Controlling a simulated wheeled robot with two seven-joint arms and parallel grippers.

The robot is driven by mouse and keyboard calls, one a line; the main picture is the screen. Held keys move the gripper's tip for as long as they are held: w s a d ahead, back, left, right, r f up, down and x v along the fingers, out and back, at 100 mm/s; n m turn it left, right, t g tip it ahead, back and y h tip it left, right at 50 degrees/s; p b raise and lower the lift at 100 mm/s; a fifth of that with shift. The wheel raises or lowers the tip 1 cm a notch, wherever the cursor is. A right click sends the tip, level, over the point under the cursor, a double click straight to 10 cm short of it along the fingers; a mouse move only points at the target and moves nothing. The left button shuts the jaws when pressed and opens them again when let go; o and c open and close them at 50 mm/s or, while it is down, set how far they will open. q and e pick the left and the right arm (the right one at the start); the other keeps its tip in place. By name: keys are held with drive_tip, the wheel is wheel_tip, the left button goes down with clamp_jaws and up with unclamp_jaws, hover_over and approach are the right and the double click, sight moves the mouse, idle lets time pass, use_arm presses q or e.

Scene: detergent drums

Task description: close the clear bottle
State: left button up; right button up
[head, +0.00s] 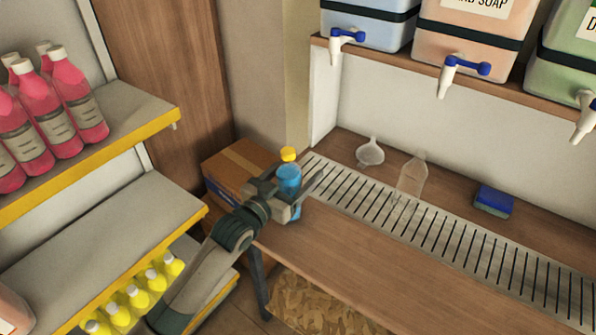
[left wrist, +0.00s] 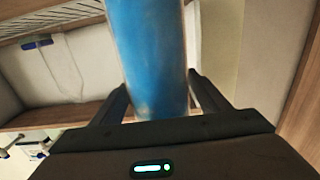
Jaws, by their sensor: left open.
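An empty clear bottle (head: 411,178) stands upright on the slatted grate, with no cap visible on its narrow neck. My left gripper (head: 292,182) is open at the left end of the counter, well left of the clear bottle. In the left wrist view the blue bottle (left wrist: 148,60) stands between the two spread fingers. Whether they touch it I cannot tell. My right gripper is in neither view.
A clear funnel (head: 370,153) and a blue-green sponge (head: 494,200) lie on the counter (head: 390,262). Drums with taps stand on the shelf (head: 420,68) above. A cardboard box (head: 240,160) is behind my left gripper. Pink bottles (head: 75,100) fill the left shelf. The counter's front is clear.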

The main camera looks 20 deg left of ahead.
sight(281, 187)
use_arm(q)
drive_tip(key=shift+r, duration=0.15)
drive_tip(key=b+v, duration=0.1)
drive_tip(key=v, duration=1)
drive_tip(key=shift+s+a, duration=0.1)
drive_tip(key=shift+s, duration=0.4)
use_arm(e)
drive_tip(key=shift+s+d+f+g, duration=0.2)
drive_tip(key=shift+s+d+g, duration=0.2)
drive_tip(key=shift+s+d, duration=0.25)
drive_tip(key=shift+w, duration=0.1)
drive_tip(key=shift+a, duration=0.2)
